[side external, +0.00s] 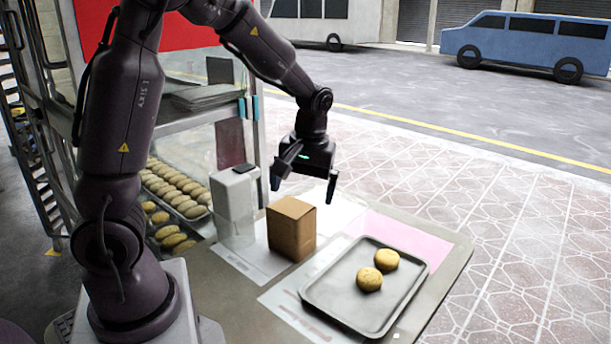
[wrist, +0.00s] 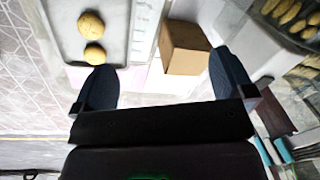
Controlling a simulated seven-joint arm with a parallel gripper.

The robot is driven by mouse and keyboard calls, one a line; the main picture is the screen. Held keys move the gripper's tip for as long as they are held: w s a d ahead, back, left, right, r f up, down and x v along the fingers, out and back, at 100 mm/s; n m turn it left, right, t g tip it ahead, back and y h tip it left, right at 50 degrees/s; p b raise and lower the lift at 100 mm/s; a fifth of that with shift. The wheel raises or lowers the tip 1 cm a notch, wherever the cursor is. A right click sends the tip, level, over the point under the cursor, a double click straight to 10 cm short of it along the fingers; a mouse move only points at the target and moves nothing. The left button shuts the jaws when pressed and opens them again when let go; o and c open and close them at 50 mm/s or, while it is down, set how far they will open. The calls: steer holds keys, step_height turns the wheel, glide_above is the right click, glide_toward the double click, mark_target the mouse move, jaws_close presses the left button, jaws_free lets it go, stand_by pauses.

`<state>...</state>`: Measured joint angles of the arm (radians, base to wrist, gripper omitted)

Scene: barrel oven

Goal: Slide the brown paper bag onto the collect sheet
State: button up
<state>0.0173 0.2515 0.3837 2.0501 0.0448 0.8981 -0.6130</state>
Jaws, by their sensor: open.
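The brown paper bag (side external: 291,228) stands upright on the table, left of the tray. In the wrist view the bag (wrist: 185,48) shows ahead of my fingers, nearer the right-hand one. My gripper (side external: 303,186) is open and empty above the bag, pointing down, apparently without touching it. Its two spread fingers also show in the wrist view (wrist: 165,82). A pink sheet (side external: 415,240) lies behind the tray, and a white printed sheet (side external: 240,262) lies by the bag's base. I cannot read which one is the collect sheet.
A grey tray (side external: 335,300) with two round buns (side external: 370,279) sits on another printed sheet (side external: 290,312). A white box (side external: 234,205) with a dark top stands left of the bag. A glass case with several rolls (side external: 175,190) is farther left.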

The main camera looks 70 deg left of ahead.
mark_target(292, 206)
steer(key=w+a+f+n+y, duration=0.1)
steer(key=a+n, duration=0.2)
steer(key=w+a+f+n+g, duration=0.1)
steer(key=a+n, duration=0.2)
steer(key=n, duration=0.1)
steer(key=w+a+f+n+y, duration=0.1)
steer(key=w+a+n, duration=0.1)
steer(key=a+n, duration=0.1)
steer(key=shift+a+f+n+g+y, duration=0.3)
steer(key=shift+a+f, duration=0.05)
steer(key=shift+a, duration=0.1)
steer(key=shift+w+a+r+n, duration=0.1)
steer(key=shift+w+r+n, duration=0.2)
steer(key=shift+n, duration=1.1)
steer(key=shift+f, duration=0.1)
steer(key=x, duration=1.3)
steer(key=shift+w, duration=0.15)
steer(key=c, duration=0.7)
